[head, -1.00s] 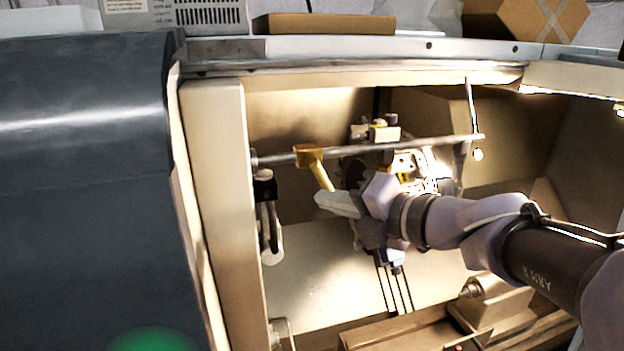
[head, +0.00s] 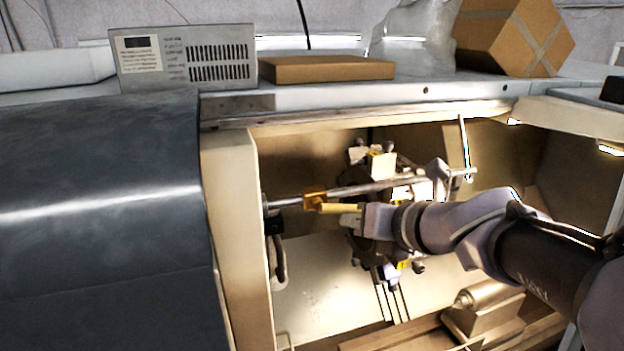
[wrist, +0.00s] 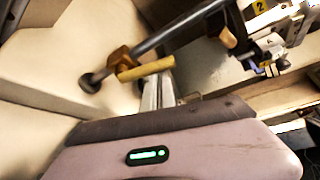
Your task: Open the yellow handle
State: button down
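The yellow handle (head: 340,208) is a short rod on an orange-brown clamp (head: 314,200) around a grey bar in the machine opening. It points right, nearly level. In the wrist view the handle (wrist: 146,69) lies across the ends of my gripper's fingers, with its clamp (wrist: 122,60) at its left end. My gripper (head: 347,221) is just below the handle in the head view. In the wrist view my gripper (wrist: 159,86) shows two pale fingers side by side, with almost no gap. The handle is not between them; whether they touch it is unclear.
The grey bar (head: 370,188) crosses the opening. A tool turret (head: 362,185) stands behind my gripper. A dark cover (head: 100,210) is at the left. A tailstock-like block (head: 485,305) sits low right. Cardboard boxes (head: 325,68) lie on top of the machine.

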jog(key=shift+d+r+p, duration=0.1)
jog(key=shift+r+p, duration=0.25)
jog(key=shift+r, duration=0.35)
dwell(0.3)
